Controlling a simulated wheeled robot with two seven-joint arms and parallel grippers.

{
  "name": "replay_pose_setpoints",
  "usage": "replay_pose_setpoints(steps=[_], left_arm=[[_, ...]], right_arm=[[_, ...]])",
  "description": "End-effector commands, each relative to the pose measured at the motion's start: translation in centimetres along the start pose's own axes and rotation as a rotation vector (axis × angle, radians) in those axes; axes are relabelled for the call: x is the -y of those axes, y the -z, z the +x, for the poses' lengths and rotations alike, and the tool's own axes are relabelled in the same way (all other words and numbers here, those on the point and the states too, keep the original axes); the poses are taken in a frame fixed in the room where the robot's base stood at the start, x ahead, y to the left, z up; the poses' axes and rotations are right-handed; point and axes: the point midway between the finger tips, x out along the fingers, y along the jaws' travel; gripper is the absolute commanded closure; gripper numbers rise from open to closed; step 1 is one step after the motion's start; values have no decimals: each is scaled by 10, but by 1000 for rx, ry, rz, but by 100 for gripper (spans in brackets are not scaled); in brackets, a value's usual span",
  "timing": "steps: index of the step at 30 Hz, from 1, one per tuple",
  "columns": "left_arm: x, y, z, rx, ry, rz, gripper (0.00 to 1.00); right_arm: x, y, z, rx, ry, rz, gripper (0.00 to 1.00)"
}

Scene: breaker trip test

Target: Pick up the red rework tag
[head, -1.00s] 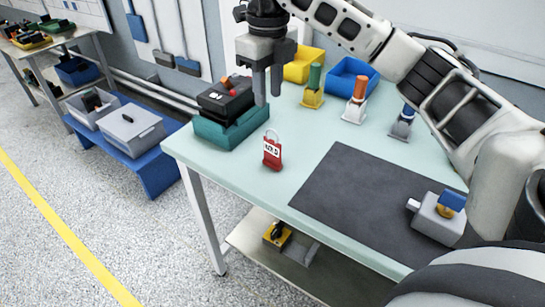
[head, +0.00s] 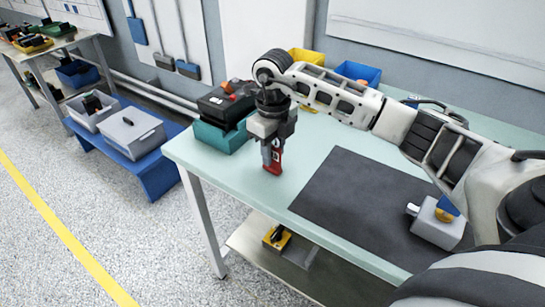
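The red rework tag (head: 273,168) stands on the pale green workbench top (head: 228,173), near its front left part. My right gripper (head: 270,155) points down directly over the tag, with its fingers at the tag's upper part. The fingers and wrist hide the tag's loop and most of its white label. I cannot tell whether the fingers are closed on it or just beside it. My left gripper is not in view.
A teal bin (head: 222,136) holding a black device (head: 225,103) stands close to the left of my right gripper. A dark mat (head: 345,195) lies to the right, with a grey block (head: 436,224) on it. Yellow (head: 304,60) and blue (head: 358,71) bins stand behind my arm.

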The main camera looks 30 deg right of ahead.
Motion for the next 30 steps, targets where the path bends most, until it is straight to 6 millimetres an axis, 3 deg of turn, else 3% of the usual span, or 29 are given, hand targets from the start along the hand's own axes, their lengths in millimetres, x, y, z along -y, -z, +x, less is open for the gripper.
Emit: replay_pose_setpoints(steps=[3, 10, 13, 14, 25, 30], left_arm=[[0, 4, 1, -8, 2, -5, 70], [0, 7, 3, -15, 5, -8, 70], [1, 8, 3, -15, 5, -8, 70], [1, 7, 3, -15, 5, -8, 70], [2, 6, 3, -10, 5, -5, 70], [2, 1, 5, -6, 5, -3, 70]], right_arm=[[-1, 0, 9, 0, -1, -1, 69], [-1, 0, 10, 1, 0, -2, 69], [-1, 0, 10, 1, -1, -2, 97], [-1, 0, 10, 1, 0, -2, 100], [-1, 0, 9, 2, 0, -2, 100], [0, -1, -2, 5, 1, -2, 100]])
